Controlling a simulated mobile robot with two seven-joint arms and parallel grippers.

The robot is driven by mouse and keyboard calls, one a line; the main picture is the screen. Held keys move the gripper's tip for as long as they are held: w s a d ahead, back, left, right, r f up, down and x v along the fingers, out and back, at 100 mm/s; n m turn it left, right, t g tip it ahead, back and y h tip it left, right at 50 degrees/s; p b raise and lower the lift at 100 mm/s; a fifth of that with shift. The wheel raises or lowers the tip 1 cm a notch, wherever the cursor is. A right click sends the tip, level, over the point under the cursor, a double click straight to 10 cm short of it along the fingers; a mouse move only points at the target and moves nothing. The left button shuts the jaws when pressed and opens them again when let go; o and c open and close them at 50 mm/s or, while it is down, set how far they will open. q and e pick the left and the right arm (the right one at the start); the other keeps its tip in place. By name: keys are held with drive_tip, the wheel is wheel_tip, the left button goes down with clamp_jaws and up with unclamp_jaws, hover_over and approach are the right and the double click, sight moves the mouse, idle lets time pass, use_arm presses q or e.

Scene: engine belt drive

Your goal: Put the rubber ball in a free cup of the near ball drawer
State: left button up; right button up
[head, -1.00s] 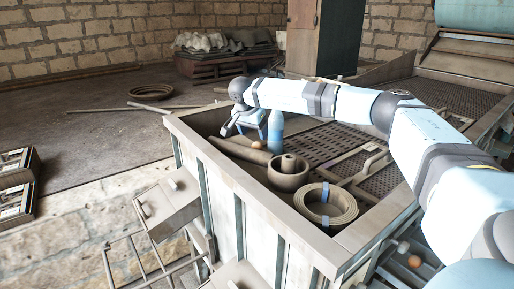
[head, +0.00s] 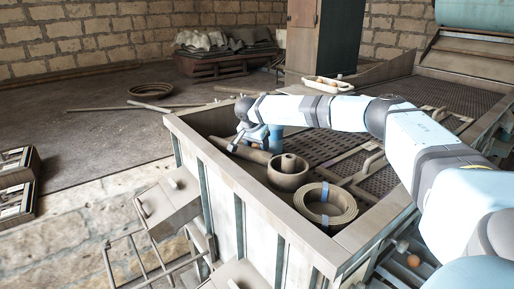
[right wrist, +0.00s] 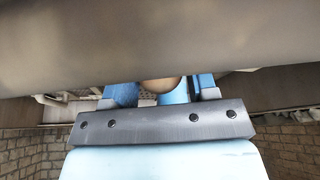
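The ball is hidden behind the gripper in the head view. My left gripper is out of view.
A white tray (head: 328,85) stands at the far rim.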

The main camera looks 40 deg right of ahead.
drive_tip(key=c, duration=0.6)
drive_tip(key=shift+c, duration=0.2)
drive_tip(key=shift+r, duration=0.15)
